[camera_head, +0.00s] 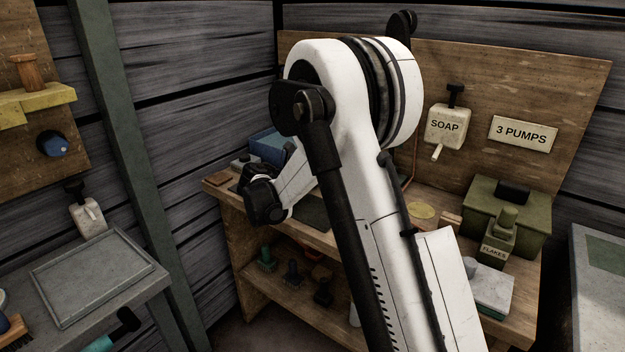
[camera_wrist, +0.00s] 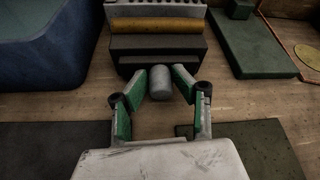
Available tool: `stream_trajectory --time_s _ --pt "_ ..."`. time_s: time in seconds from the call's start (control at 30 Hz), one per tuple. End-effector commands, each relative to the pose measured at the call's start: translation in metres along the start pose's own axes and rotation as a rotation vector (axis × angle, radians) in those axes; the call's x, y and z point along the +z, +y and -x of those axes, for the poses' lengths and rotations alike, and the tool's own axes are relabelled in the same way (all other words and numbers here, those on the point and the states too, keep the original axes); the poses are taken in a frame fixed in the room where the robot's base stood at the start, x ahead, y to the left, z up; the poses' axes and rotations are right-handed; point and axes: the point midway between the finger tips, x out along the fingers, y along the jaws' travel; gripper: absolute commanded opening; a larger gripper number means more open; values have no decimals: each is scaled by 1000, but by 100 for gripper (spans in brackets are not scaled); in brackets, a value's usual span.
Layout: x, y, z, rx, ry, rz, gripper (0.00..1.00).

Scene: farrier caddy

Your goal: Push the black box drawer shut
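The black box (camera_wrist: 158,43) is at the top middle of the wrist view, with a grey ridged top and a brass-coloured bar along its upper edge. Its drawer front (camera_wrist: 135,64) stands out below the upper body, so the drawer looks partly open. A round grey knob (camera_wrist: 160,84) sticks out from the front. My gripper (camera_wrist: 160,76) has its green-padded fingers apart, one on each side of the knob. I cannot tell whether they touch the drawer front. In the head view the arm's end is at the left of the bench, and its fingers cannot be made out.
A blue bin (camera_wrist: 45,45) stands close left of the box. A green slab (camera_wrist: 250,45) lies to its right. Dark mats (camera_wrist: 50,145) lie on the wooden bench nearer me. In the head view, a green box (camera_head: 480,200) and a FLAKES container (camera_head: 497,240) stand at the bench's right end.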

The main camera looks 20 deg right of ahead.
Motion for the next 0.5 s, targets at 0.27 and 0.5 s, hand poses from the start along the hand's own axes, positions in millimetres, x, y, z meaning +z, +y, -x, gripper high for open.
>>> stream_trajectory --time_s 0.27,0.5 --pt "0 0 20 1 1 1 30" --pt "0 0 67 2 0 1 30"
